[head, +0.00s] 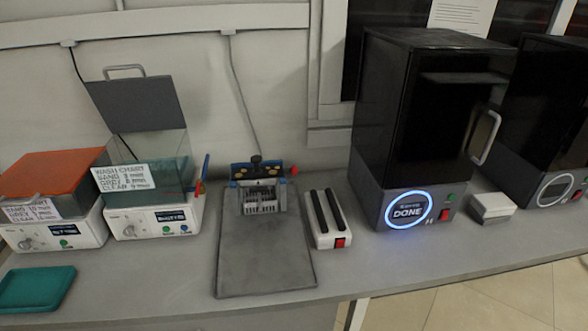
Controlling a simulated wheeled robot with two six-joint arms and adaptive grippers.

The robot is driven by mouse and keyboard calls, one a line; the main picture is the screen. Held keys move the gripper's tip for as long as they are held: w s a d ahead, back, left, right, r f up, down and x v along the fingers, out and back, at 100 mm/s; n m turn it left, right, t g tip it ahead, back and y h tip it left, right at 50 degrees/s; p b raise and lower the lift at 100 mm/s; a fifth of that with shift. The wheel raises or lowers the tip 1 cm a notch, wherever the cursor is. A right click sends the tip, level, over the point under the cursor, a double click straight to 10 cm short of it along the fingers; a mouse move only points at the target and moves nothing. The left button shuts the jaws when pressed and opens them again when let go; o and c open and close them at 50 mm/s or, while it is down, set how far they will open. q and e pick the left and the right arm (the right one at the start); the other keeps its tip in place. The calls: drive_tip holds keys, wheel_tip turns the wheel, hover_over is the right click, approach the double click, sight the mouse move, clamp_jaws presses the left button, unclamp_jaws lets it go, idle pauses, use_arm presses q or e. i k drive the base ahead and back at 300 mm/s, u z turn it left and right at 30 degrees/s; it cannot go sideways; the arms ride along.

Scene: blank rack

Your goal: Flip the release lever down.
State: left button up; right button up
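A small blue and grey fixture (262,195) stands at the back of a dark grey mat (265,262) on the bench, in the middle of the head view. It has a black knob on top and pale upright bars in front. A red knob (294,170) sticks out at its right side and may be the end of the release lever; the lever's arm is too small to make out. Neither of my grippers is in view.
Two washing units (155,222) stand at the left, the nearer-to-centre one with its lid raised. A teal tray (37,288) lies front left. A white block with black bars (327,220) and a black-hooded machine reading DONE (408,208) stand right of the mat. The mat's front is clear.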

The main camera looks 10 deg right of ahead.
sight(293, 170)
drive_tip(key=u, duration=0.5)
drive_tip(key=k, duration=0.6)
drive_tip(key=u, duration=1.25)
drive_tip(key=i, duration=1)
drive_tip(key=z, duration=0.7)
drive_tip(key=i, duration=0.7)
drive_tip(key=z, duration=0.85)
